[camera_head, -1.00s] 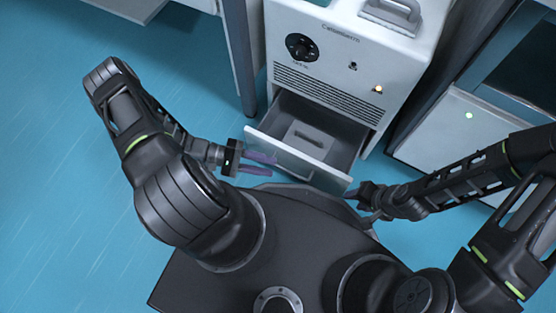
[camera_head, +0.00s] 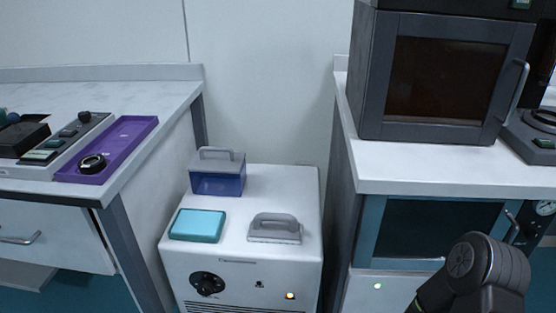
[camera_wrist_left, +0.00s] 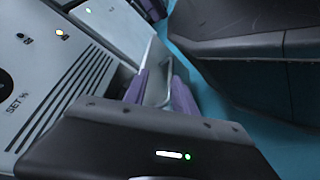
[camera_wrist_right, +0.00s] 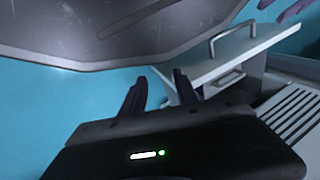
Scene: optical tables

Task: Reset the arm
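My left gripper (camera_wrist_left: 163,85) shows in the left wrist view with its purple fingers apart. It is beside the white cabinet (camera_wrist_left: 60,65), and a grey drawer part shows behind the fingers. My right gripper (camera_wrist_right: 158,82) shows in the right wrist view, fingers apart and nothing seen between them. The pulled-out drawer (camera_wrist_right: 238,58) is just beyond its fingers; I cannot tell whether they touch it. A grey handle shows on the drawer front. In the head view only part of my right arm (camera_head: 480,270) shows, low at the right; both grippers are outside that view.
The white cabinet (camera_head: 240,255) bears a blue handled box (camera_head: 217,178), a teal box (camera_head: 197,226) and a grey handled lid (camera_head: 275,232). Left table (camera_head: 150,95) holds a purple tray (camera_head: 130,135). Right table (camera_head: 440,175) holds a dark oven (camera_head: 440,80).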

